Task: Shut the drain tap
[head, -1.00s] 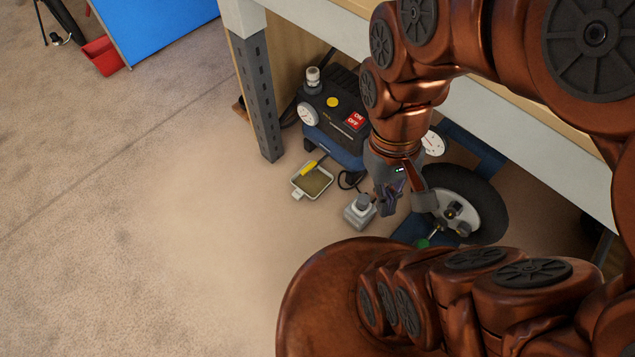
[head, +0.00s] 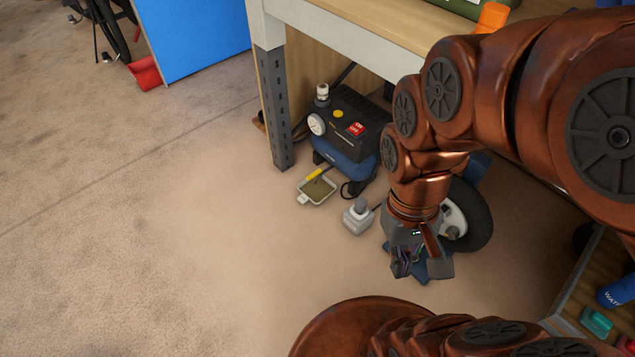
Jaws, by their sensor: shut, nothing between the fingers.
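A blue and black compressor (head: 348,160) stands on the floor under the workbench. A small yellow lever (head: 314,175) shows low at its front left, probably the drain tap; its exact setting is too small to tell. A shallow tray (head: 325,193) with brownish contents lies just beneath and in front of the lever. My gripper (head: 412,272) is shut and empty. It hangs low, right of and nearer than the lever and tray, apart from both.
A grey bottle-like container (head: 357,218) stands between the tray and my gripper. A black-tyred wheel (head: 478,222) is partly hidden behind my arm. The bench leg (head: 272,105) rises left of the compressor. Open carpet (head: 190,230) lies to the left.

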